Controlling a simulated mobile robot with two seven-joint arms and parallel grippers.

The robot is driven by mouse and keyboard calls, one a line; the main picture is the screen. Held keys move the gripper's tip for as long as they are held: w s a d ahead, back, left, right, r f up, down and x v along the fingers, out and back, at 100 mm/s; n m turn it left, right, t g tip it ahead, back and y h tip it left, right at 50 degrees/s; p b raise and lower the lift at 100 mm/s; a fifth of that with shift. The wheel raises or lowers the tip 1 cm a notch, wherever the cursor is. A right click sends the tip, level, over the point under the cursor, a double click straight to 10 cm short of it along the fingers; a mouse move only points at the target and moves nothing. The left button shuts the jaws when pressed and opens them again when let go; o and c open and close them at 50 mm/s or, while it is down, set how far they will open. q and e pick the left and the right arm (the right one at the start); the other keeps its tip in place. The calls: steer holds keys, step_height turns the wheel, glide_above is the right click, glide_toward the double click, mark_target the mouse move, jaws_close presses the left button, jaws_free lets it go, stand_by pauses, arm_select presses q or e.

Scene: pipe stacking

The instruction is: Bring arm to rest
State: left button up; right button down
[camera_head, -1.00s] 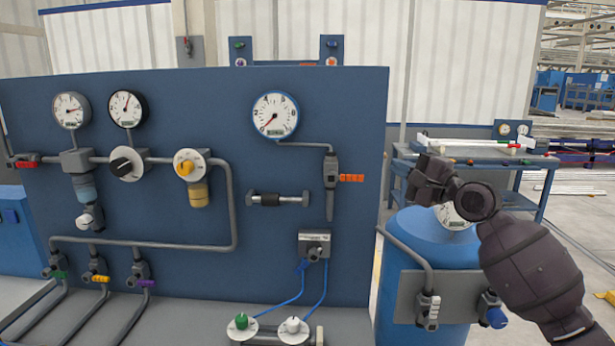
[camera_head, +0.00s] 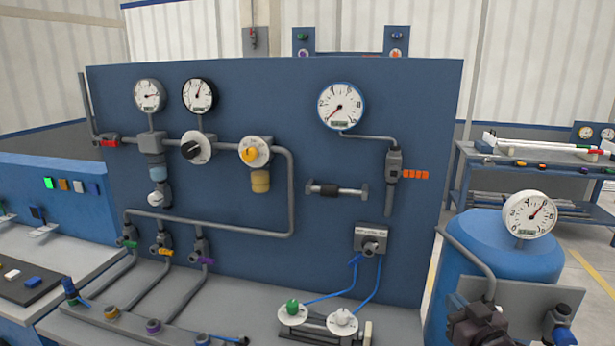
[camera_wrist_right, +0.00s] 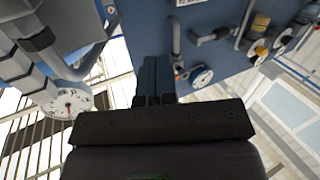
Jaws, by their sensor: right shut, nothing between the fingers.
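My right gripper (camera_head: 480,324) is low at the bottom right of the head view, in front of the grey plate on the blue tank. In the right wrist view its two dark fingers (camera_wrist_right: 153,82) lie side by side, shut with nothing between them. Most of my right arm is below the head picture. My left gripper is in neither view.
A blue tank (camera_head: 500,247) with a gauge (camera_head: 528,214) stands behind the gripper. A blue panel (camera_head: 300,110) with pipes and gauges fills the middle. A grey bench (camera_head: 120,327) lies before it. A rack (camera_head: 545,158) stands back right.

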steer(key=s+a+f+m+g+h, duration=0.2)
steer(key=s+f+g, duration=0.3)
steer(key=s+f, duration=1.8)
steer(key=s+h, duration=0.1)
steer(key=s, duration=0.1)
steer(key=shift+s, duration=0.3)
steer(key=shift+w+a, duration=0.1)
steer(key=shift+a, duration=0.05)
